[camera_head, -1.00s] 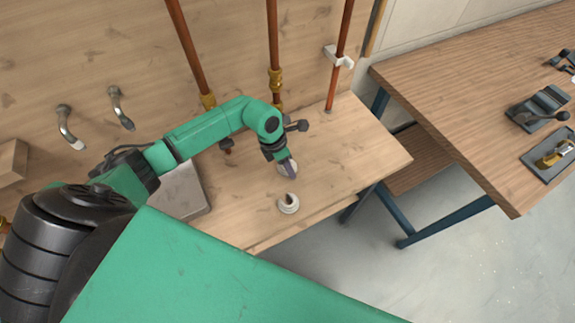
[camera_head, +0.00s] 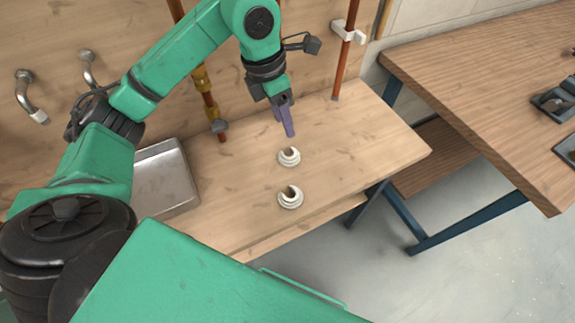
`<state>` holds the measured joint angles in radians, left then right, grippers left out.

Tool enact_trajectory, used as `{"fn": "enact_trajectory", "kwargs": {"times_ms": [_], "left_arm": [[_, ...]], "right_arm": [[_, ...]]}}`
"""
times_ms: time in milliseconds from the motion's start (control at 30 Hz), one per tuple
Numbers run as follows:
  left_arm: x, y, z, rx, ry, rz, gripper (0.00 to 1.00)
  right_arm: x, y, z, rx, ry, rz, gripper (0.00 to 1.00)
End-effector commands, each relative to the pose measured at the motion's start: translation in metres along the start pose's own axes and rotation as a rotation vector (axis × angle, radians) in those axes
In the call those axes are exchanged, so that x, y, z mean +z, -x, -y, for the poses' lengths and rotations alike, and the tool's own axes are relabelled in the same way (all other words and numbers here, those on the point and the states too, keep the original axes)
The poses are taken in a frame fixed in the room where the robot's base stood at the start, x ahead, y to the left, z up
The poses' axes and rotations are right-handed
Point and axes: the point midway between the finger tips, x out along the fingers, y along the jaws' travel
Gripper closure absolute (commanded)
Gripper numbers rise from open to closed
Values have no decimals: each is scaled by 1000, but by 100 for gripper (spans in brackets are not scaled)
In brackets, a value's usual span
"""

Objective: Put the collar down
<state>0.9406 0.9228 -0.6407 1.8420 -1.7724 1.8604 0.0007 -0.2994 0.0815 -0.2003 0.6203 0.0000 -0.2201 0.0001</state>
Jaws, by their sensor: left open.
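Two white ring-shaped collars lie on the wooden bench. The far collar (camera_head: 289,156) sits just below my left gripper's fingertips, and the near collar (camera_head: 291,197) lies closer to the bench's front edge. My left gripper (camera_head: 288,130) is open and points down, with its purple-grey fingers above and behind the far collar. The gap between the fingers is hard to see from this angle. Nothing shows held in it. My right gripper is out of view.
A metal tray (camera_head: 166,181) stands on the bench (camera_head: 350,150) at the left. Copper pipes (camera_head: 346,50) rise along the back panel. A second wooden table (camera_head: 480,90) stands at the right, with open floor between. The bench's right part is clear.

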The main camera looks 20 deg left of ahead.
Motion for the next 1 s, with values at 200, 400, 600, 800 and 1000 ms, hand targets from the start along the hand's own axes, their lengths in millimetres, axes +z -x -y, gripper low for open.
{"fn": "enact_trajectory", "kwargs": {"times_ms": [200, 400, 600, 800, 1000], "left_arm": [[-6, -2, 7, 71, 6, -29, 48], [-8, -46, 4, 66, 7, -34, 48], [-8, -83, 1, 68, 6, -29, 48], [-5, -115, 1, 65, 6, -31, 48], [-6, -139, -1, 69, 4, -27, 48]], "right_arm": [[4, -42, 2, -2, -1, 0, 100], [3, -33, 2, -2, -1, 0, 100], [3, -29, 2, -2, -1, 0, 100], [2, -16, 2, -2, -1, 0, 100], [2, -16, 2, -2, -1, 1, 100]]}}
